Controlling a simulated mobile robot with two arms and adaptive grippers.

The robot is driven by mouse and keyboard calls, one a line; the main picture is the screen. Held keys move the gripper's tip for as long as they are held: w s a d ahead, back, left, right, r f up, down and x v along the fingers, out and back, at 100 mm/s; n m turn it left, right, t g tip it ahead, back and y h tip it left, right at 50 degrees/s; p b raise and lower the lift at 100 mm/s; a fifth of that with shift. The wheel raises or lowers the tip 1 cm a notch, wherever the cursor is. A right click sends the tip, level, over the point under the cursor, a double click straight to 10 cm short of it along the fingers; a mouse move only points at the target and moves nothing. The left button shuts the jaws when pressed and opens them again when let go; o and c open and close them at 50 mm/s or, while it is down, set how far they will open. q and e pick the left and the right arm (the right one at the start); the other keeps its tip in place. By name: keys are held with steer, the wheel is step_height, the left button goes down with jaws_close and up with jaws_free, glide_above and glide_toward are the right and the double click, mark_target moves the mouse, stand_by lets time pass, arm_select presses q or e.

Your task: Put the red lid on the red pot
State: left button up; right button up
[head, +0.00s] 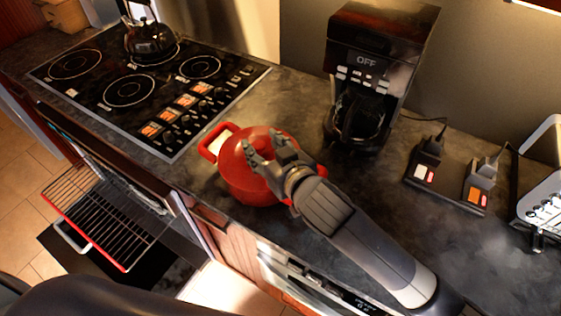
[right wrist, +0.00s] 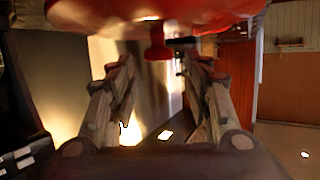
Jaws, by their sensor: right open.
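The red pot (head: 240,185) stands on the dark counter, right of the cooktop, with a side handle (head: 213,139) showing at its left. The red lid (head: 259,135) shows at the top of the pot, partly behind my gripper; I cannot tell whether it is fully seated. My right gripper (head: 264,149) is open over the lid. In the right wrist view, the lid (right wrist: 100,20) fills the top edge. Its knob (right wrist: 158,52) points down in the picture, between and just beyond the open fingers (right wrist: 160,75), with gaps on both sides. My left gripper is not in view.
A coffee maker (head: 383,50) stands behind and right of the pot. A black cooktop (head: 150,85) with a kettle (head: 150,40) is at the left. An oven rack (head: 95,215) sticks out at lower left. Chargers (head: 450,178) sit at the right.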

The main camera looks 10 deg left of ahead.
steer(key=b+v, duration=0.1)
steer(key=v, duration=1)
steer(key=shift+s+f, duration=0.1)
